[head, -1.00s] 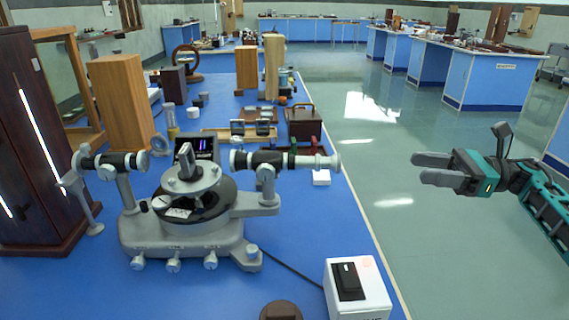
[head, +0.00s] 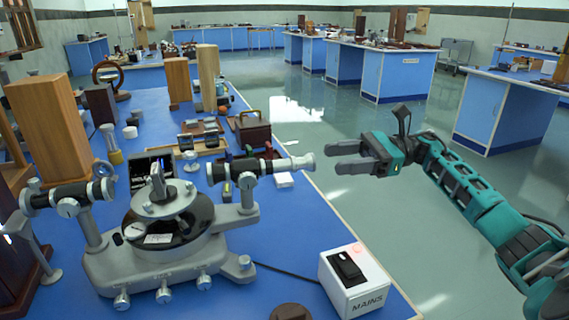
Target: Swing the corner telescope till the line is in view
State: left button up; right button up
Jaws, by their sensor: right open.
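A grey spectrometer (head: 160,262) stands on the blue bench, with a round dark table and a clamp in its middle. One black-and-silver tube (head: 75,197) points left. Another tube (head: 262,168), which looks like the telescope, points right, its end by the bench edge. Behind the clamp a small dark screen (head: 138,172) shows partly, with pale marks I cannot read. My right gripper (head: 337,158) is open and empty just right of the tube's end in the picture, apart from it. Its depth relative to the tube is hard to tell. My left gripper is not in view.
A white mains box (head: 352,288) with a black switch stands at the front right, its cable running to the spectrometer. Wooden blocks (head: 50,130), a brown case (head: 252,132) and small parts stand behind. The floor (head: 370,215) right of the bench is clear.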

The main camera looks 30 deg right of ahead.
aim_at(304, 163)
jog(key=p+x, duration=0.1)
jog(key=x, duration=1)
jog(key=shift+a, duration=0.1)
jog(key=shift+c, duration=0.3)
grip_shut()
